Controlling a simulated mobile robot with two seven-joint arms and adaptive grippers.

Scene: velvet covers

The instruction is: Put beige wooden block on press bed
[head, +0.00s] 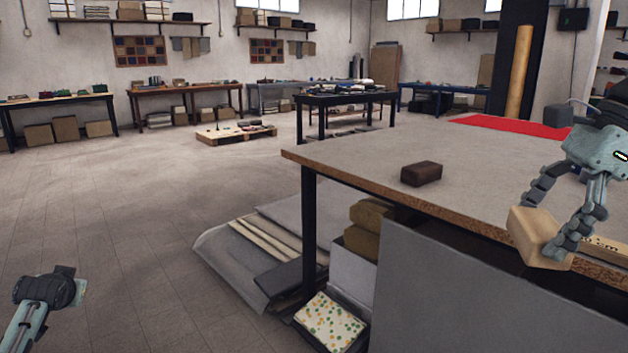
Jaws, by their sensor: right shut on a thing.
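The beige wooden block (527,234) is held in my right gripper (543,226), at the right of the head view. The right gripper's fingers are shut on the block, one on each side. The block is tilted and shows in front of the worktable's (370,163) near edge; I cannot tell if it touches the table. My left gripper (62,285) is low at the left, over the floor and away from the table; its fingers are too unclear to read. I cannot make out for certain which thing is the press bed.
A dark brown block (421,173) lies on the worktable. A red sheet (500,126) lies at its far side, with a grey box-like thing (558,115) behind. A wooden ruler (610,250) lies near the front edge. A grey panel (470,290) leans below.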

